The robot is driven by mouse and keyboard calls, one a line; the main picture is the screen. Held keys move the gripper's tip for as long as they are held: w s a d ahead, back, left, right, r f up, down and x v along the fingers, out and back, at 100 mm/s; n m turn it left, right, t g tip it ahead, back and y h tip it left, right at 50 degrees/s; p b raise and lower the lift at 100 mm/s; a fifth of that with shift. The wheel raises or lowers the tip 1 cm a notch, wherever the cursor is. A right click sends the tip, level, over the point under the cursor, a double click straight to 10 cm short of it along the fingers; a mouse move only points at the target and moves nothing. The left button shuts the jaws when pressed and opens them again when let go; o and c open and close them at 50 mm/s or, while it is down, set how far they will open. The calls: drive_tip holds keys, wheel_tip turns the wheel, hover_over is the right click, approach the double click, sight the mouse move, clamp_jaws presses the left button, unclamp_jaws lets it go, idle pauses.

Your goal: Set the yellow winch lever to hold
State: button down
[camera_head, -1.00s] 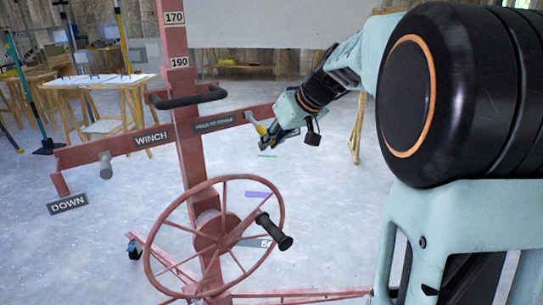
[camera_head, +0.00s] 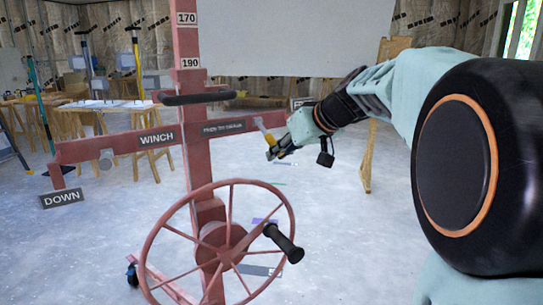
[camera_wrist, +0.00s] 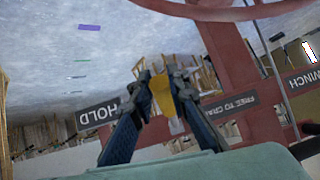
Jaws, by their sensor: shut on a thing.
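The yellow winch lever (camera_head: 268,136) hangs tilted down and right from its pale pivot near the right end of the red crossbar (camera_head: 90,148). My gripper (camera_head: 276,153) is shut on the lever's yellow grip. In the wrist view, the yellow grip (camera_wrist: 161,96) sits between the two dark fingers of my gripper (camera_wrist: 160,88). The HOLD label (camera_wrist: 98,114) is left of the fingers in the wrist view, and the FREE TO CRANK label (camera_wrist: 227,107) is to the right, on the crossbar. The lever's far end is partly covered by the fingers.
A red spoked hand wheel (camera_head: 218,245) with a black crank handle (camera_head: 284,243) stands below the crossbar. A black bar handle (camera_head: 198,97) is on the mast. A DOWN label (camera_head: 62,198) hangs at the left. A pale panel (camera_head: 290,38) is above. Wooden trestles stand behind.

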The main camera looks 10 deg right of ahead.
drive_tip(key=c, duration=1.8)
unclamp_jaws()
drive_tip(key=v, duration=1.2)
drive_tip(key=shift+w, duration=0.1)
